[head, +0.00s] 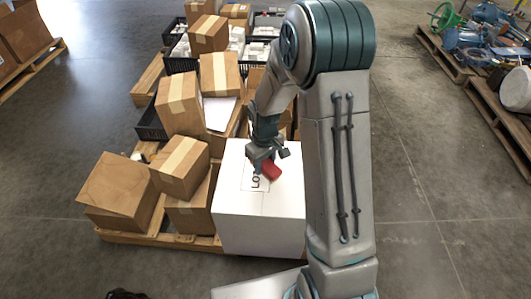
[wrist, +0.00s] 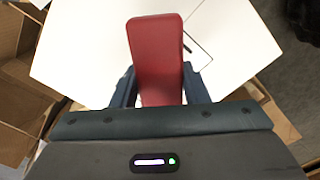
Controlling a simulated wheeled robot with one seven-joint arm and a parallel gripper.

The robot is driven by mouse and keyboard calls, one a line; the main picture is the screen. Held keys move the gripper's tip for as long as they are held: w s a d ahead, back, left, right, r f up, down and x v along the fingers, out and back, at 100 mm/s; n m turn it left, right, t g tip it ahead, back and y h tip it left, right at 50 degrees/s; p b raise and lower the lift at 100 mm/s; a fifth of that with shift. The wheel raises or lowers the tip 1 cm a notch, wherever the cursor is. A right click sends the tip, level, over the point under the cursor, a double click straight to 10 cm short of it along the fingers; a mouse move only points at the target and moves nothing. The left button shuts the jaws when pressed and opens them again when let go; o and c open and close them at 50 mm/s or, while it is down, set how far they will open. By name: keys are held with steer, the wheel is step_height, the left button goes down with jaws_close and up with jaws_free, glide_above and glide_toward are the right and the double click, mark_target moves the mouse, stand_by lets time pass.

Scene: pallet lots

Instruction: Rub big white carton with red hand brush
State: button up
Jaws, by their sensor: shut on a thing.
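The big white carton (head: 260,225) stands at the front right of a loaded pallet, with black lettering on its top. My gripper (head: 266,160) is above the carton's top and shut on the red hand brush (head: 271,171). In the wrist view the red brush (wrist: 158,60) sticks out between the two fingers (wrist: 158,90), over the white carton top (wrist: 80,45). The brush's underside is hidden, so I cannot tell whether it touches the carton.
Several brown cartons (head: 115,190) are stacked left of the white carton on the wooden pallet (head: 160,238). Black crates (head: 182,62) stand behind. Another pallet (head: 505,125) with machine parts is at the right. The concrete floor (head: 425,220) between is clear.

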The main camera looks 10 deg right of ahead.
steer(key=shift+r+p, duration=0.75)
steer(key=shift+r, duration=0.5)
